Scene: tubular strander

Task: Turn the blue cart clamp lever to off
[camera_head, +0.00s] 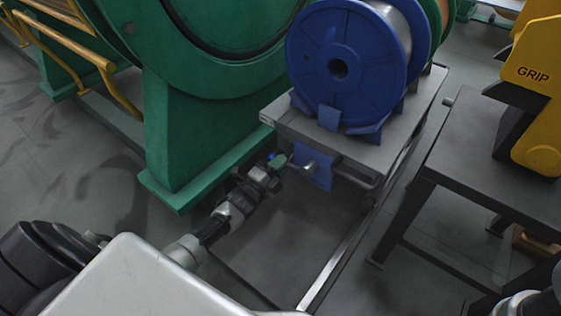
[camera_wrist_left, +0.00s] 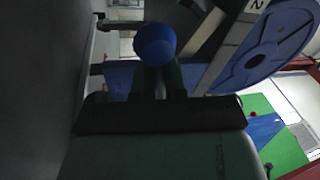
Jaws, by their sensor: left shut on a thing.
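The cart (camera_head: 376,151) is a grey flat platform carrying a blue spool (camera_head: 331,62). On its near end is a blue clamp plate (camera_head: 322,179) with a silver pivot. The clamp lever (camera_head: 293,162) extends left from the pivot, roughly level, to a blue knob (camera_head: 271,156). My left gripper (camera_head: 276,165) reaches in from the lower left and is shut on the lever at its knob end. In the left wrist view the blue ball knob (camera_wrist_left: 155,42) shows just beyond the fingers, which partly hide the lever. My right gripper is not in view.
A large green machine housing (camera_head: 170,125) stands close to the left of the cart. A floor rail (camera_head: 340,262) runs near the cart. A yellow railing (camera_head: 75,50) is at the far left.

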